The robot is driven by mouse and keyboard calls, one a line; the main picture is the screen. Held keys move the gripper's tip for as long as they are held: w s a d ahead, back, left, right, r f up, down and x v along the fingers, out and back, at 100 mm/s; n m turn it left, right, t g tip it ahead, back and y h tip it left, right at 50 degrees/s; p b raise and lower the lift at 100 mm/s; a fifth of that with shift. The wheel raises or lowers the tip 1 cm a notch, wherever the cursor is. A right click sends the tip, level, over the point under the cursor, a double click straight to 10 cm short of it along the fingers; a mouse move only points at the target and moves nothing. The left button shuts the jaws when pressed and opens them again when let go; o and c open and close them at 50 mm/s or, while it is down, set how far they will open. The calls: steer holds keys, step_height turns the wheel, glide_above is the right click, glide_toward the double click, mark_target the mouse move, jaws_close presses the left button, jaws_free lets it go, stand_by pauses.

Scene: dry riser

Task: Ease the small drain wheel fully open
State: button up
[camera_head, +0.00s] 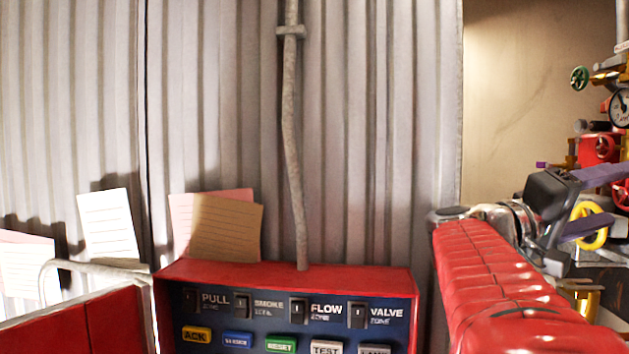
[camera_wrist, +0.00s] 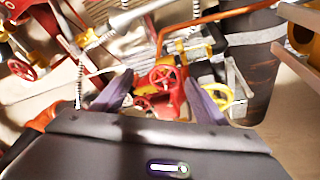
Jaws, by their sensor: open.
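My gripper (camera_wrist: 157,84) is open and empty, its two purple fingers spread apart. It also shows at the right of the head view (camera_head: 612,197), pointing right toward the pipework. In the wrist view a small red handwheel (camera_wrist: 162,76) shows between the fingertips, seemingly beyond them. Another red wheel (camera_wrist: 142,104) is partly hidden low between the fingers. A yellow wheel (camera_wrist: 226,98) is just right of the right finger; it also shows in the head view (camera_head: 590,226), partly behind the lower finger. No label shows which one is the drain wheel.
A gauge (camera_head: 621,107), a green wheel (camera_head: 580,78) and a red wheel (camera_head: 603,148) sit on the pipework at the right edge. A red alarm panel (camera_head: 290,273) stands in front of a corrugated wall (camera_head: 390,130). An orange pipe (camera_wrist: 205,22) crosses above the wheels.

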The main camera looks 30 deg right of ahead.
mark_target(623, 193)
steer(key=shift+w+f+m+t+h, duration=0.5)
steer(key=shift+w+f+m+h, duration=0.15)
steer(key=shift+m, duration=0.35)
steer(key=shift+r, duration=0.1)
steer(key=shift+x, duration=3.65)
steer(key=c, duration=1)
